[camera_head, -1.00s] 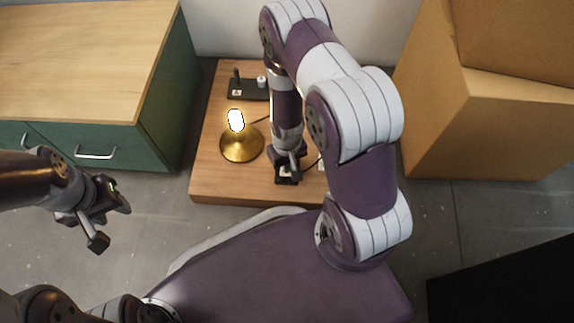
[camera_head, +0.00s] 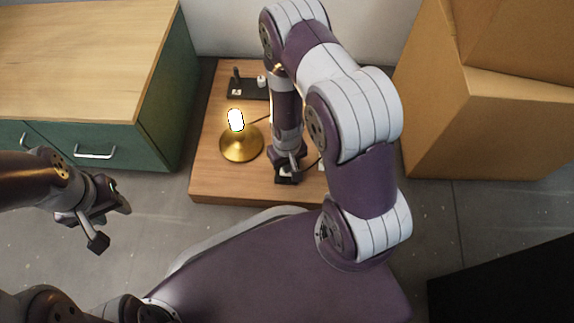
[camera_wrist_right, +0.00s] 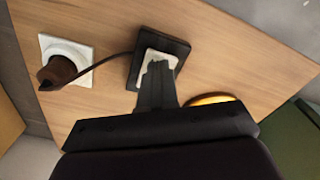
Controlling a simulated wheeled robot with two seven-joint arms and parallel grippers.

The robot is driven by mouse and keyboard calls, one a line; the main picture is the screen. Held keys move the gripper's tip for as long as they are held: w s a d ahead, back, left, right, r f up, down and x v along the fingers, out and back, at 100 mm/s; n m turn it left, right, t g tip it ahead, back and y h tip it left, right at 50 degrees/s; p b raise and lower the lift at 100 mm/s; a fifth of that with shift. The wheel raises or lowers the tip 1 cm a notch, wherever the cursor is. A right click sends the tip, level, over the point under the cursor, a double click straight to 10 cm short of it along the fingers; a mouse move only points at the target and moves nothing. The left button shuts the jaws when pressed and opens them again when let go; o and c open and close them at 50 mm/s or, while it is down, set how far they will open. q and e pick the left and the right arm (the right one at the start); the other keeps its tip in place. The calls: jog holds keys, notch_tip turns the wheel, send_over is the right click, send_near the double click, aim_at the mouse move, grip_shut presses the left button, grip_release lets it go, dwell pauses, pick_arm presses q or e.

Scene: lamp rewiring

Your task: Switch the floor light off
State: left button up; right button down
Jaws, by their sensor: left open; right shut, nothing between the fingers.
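The floor light has a brass base (camera_head: 241,146) and a brightly lit bulb (camera_head: 236,120), and stands on a low wooden platform (camera_head: 215,180). A black switch box (camera_head: 284,181) sits on the platform to the right of the lamp. In the right wrist view the switch box (camera_wrist_right: 180,48) has a white rocker (camera_wrist_right: 163,56). My right gripper (camera_wrist_right: 157,72) is shut and empty, its tips over the rocker; I cannot tell whether they touch it. My left gripper (camera_head: 112,219) is open and empty, above the floor at left.
A brown plug (camera_wrist_right: 60,70) with a cord sits in a white socket plate (camera_wrist_right: 73,49) beside the switch box. A black tray (camera_head: 243,89) with small items lies at the platform's back. A green cabinet (camera_head: 130,146) stands at left, cardboard boxes (camera_head: 480,120) at right.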

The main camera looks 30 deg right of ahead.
jog(key=shift+f+b, duration=0.35)
jog(key=shift+f, duration=0.3)
notch_tip(320, 180, up, 7)
jog(key=p, duration=0.7)
jog(key=shift+r+p, duration=0.15)
jog(key=shift+p, duration=0.25)
